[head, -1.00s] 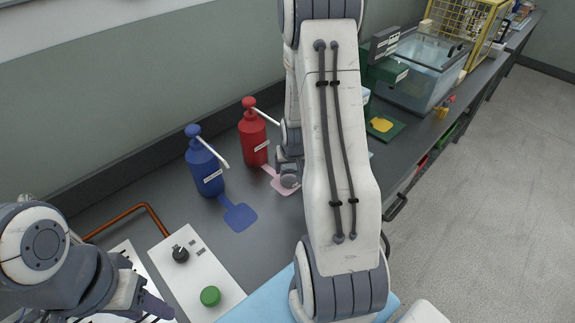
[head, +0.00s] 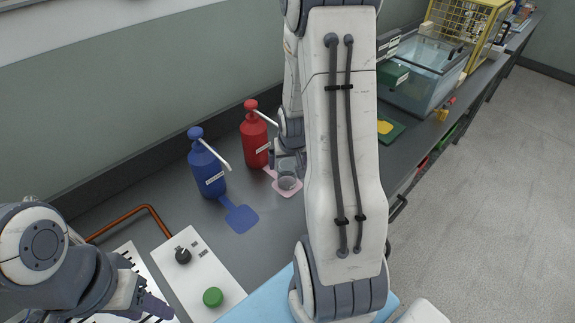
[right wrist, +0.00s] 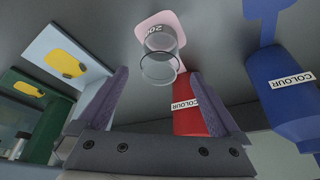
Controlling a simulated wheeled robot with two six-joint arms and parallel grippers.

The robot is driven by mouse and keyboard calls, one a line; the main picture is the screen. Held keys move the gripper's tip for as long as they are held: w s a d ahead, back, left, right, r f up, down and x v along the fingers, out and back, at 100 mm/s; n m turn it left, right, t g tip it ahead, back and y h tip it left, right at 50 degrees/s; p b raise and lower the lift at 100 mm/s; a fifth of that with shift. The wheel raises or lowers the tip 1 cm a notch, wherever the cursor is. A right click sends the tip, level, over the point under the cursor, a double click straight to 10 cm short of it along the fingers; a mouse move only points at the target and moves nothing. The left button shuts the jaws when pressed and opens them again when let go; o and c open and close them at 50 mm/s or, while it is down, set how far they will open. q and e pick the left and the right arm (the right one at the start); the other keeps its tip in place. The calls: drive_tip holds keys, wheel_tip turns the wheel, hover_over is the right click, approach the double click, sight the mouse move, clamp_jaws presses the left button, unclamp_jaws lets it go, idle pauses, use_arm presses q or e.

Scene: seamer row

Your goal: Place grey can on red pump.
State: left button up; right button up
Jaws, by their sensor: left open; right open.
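The grey can (head: 287,183), glassy and open-topped, stands upright on the pink pad (head: 291,194) in front of the red pump (head: 254,140). In the right wrist view the can (right wrist: 160,68) is on the pink pad (right wrist: 158,24), ahead of my fingers, and the red pump (right wrist: 190,110) shows behind one finger. My right gripper (head: 284,160) is open close by the can, partly hidden by my arm. In the right wrist view its fingers (right wrist: 162,108) are spread with nothing between them. My left gripper (head: 150,304) is open and empty at lower left.
A blue pump (head: 207,172) with a blue pad (head: 241,218) stands left of the red one. A control panel (head: 200,278) with a green button is in front. A green stand (head: 392,130) with a yellow pad and a glass tank (head: 425,75) are at right.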

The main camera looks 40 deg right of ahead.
drive_tip(key=p+v, duration=0.3)
drive_tip(key=v, duration=0.3)
idle(0.4)
